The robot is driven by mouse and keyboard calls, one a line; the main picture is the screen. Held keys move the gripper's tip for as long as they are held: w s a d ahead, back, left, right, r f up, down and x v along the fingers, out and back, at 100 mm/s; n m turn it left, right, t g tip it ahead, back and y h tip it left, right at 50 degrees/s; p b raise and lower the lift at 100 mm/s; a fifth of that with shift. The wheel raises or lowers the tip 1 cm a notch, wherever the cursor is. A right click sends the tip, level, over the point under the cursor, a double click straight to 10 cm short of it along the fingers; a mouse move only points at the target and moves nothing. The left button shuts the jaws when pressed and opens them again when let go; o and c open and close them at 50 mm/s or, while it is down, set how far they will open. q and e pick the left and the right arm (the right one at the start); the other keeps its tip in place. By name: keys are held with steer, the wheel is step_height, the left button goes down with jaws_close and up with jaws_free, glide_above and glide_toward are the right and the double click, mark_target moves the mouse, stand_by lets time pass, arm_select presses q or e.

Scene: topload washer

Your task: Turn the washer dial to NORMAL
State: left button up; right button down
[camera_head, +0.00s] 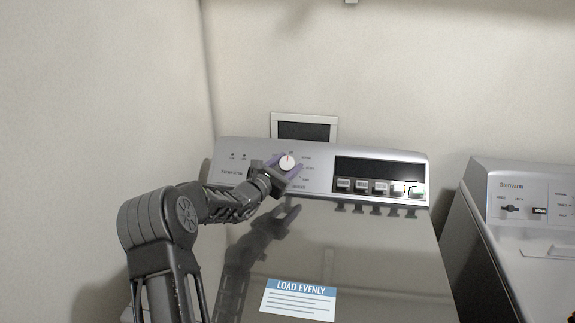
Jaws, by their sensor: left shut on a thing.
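The washer dial (287,162) is a round white knob with a dark pointer mark near its top. It sits on the left part of the grey washer control panel (392,157). Small labels run down the dial's right side, too small to read for certain. My left gripper (282,170) is at the dial, its fingers on either side and shut on it. The gripper body covers the panel just below and left of the dial.
The washer's closed glossy lid (370,265) lies below the panel and carries a LOAD EVENLY label (298,299). Several buttons (362,187) line the panel under a dark display. A second appliance (525,225) stands at the right. A wall is close on the left.

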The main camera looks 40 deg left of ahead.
mark_target(282, 165)
arm_select(q)
steer(key=shift+m+h, duration=0.4)
steer(key=shift+h, duration=0.1)
steer(key=m+h+p, duration=0.1)
steer(key=m+h, duration=0.1)
steer(key=m+g+h+p, duration=0.1)
steer(key=m+h, duration=0.1)
steer(key=m, duration=0.1)
steer(key=shift+g+p, duration=0.3)
steer(key=shift+m+g+h+p, duration=0.7)
steer(key=shift+m+g+h, duration=0.45)
steer(key=shift+m, duration=0.65)
steer(key=shift+h, duration=0.25)
steer(key=o, duration=1.4)
steer(key=shift+c, duration=0.2)
steer(key=shift+b+v, duration=1.15)
steer(key=shift+v, duration=2.7)
